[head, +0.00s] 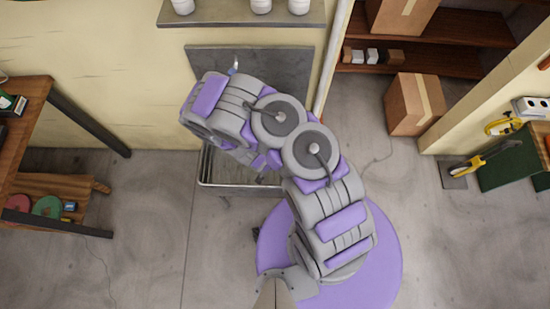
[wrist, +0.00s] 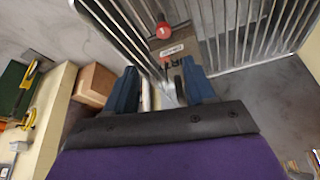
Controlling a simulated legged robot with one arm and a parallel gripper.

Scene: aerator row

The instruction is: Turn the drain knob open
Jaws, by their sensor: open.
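A round red knob (wrist: 164,30) shows near the top of the wrist view, on a narrow brownish panel (wrist: 158,47) with a small white label too small to read. I take it for the drain knob, but its setting cannot be told. My gripper (wrist: 160,69) has two blue fingers spread apart. The knob appears beyond the fingertips, apart from them. In the head view my arm reaches over a metal basin (head: 208,183) below a grey back plate (head: 300,62). My arm hides much of the basin, and neither the knob nor my fingers can be made out there.
Metal bars (wrist: 240,35) flank the panel on both sides. A wall shelf (head: 245,24) holds white containers above the basin. A wooden bench (head: 28,100) stands at left, a cardboard box (head: 413,103) at right. The floor between bench and basin is clear.

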